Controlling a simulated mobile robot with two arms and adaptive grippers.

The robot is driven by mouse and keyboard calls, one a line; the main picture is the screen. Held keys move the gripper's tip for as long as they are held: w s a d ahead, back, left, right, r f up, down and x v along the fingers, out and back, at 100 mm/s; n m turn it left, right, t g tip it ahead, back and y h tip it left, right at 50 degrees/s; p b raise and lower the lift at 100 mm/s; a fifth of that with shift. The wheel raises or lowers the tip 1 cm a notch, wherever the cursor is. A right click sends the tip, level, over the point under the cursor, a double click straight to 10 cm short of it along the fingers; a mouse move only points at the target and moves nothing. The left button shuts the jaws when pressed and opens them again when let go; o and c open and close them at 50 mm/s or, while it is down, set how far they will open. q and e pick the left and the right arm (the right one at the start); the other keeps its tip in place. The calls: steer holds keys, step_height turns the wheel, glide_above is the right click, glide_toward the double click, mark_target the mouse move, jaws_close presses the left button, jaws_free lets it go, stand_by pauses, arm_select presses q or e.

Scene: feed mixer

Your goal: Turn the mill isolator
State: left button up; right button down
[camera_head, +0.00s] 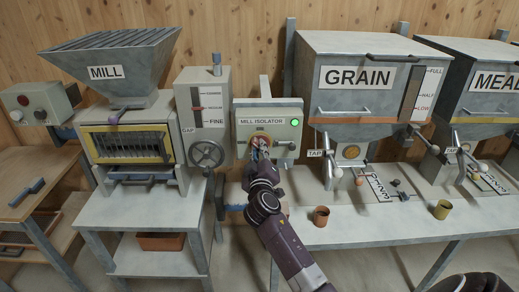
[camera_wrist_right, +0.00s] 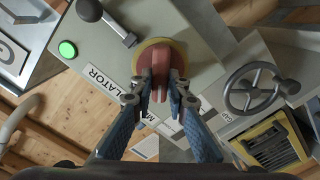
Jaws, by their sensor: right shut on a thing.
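The mill isolator is a pale grey-green box (camera_head: 243,134) on the wall, labelled MILL ISOLATOR, with a lit green lamp (camera_head: 295,122). The lamp also shows in the right wrist view (camera_wrist_right: 67,49). Its red rotary handle (camera_wrist_right: 160,62) sits on a round yellow plate (camera_wrist_right: 184,56). My right gripper (camera_wrist_right: 160,90) is shut on the red handle, with one finger on each side of it. In the head view my right gripper (camera_head: 261,150) covers most of the handle. The handle runs roughly up and down in the wrist view. My left gripper is not in view.
Left of the isolator are a handwheel (camera_head: 207,153) and the mill hopper (camera_head: 110,58). A short lever with a dark knob (camera_wrist_right: 89,9) stands out from the isolator box, close to my right gripper. The grain bin (camera_head: 355,85) is at the right, above a bench with cups.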

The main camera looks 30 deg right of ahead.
steer(key=n, duration=0.3)
steer(key=n+p, duration=0.1)
steer(key=n, duration=0.2)
steer(key=n+p, duration=0.1)
steer(key=n, duration=0.2)
steer(key=shift+a+f, duration=0.1)
steer(key=shift+f, duration=0.2)
steer(key=shift+n, duration=0.4)
steer(key=c, duration=1.9)
jaws_free()
steer(key=shift+a, duration=0.1)
steer(key=v, duration=1.1)
steer(key=shift+s+a, duration=0.25)
steer(key=shift+s, duration=0.1)
steer(key=shift+f, duration=0.15)
